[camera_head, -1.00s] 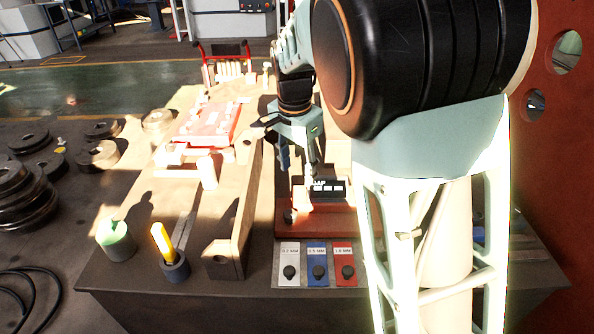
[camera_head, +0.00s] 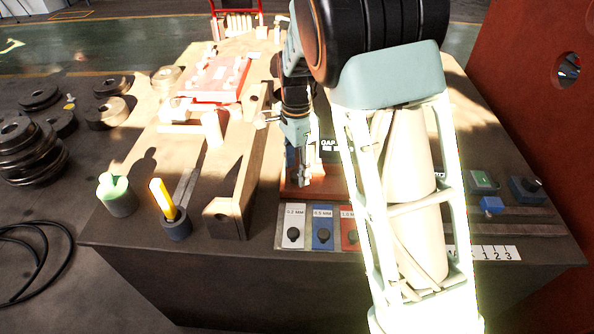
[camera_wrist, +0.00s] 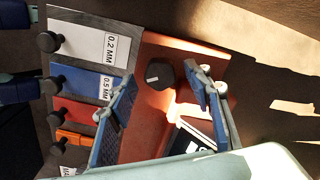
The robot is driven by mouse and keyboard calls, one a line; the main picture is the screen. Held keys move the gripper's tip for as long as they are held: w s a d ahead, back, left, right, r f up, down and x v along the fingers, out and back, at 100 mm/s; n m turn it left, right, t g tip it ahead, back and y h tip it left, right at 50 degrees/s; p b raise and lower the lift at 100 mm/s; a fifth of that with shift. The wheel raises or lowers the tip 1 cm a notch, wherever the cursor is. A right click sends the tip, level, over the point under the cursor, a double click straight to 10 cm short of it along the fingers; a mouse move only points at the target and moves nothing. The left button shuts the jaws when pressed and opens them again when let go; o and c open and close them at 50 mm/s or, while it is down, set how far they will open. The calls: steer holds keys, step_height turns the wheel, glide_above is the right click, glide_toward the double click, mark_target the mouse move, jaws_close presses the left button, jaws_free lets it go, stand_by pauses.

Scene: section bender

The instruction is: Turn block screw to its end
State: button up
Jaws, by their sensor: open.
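A dark round knob with a white mark (camera_wrist: 159,76), which looks like the block screw, sits on a red block (camera_wrist: 150,130) in the wrist view. The red block also shows in the head view (camera_head: 290,192), partly covered by my arm. My gripper (camera_wrist: 161,74) is open, with one blue-padded finger on each side of the knob. I cannot tell whether the fingers touch it. In the head view my gripper (camera_head: 301,180) points down over the red block, and the knob is hidden there.
Labelled plates, white (camera_head: 293,224), blue (camera_head: 322,228) and red, with black knobs lie at the block's near side. A black display (camera_wrist: 188,140) is beside the knob. A long wooden-coloured bar (camera_head: 235,195) stands left of my gripper. A yellow-handled tool (camera_head: 162,198) stands farther left.

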steer(key=shift+f, duration=0.45)
steer(key=c, duration=1.1)
steer(key=shift+c, duration=0.2)
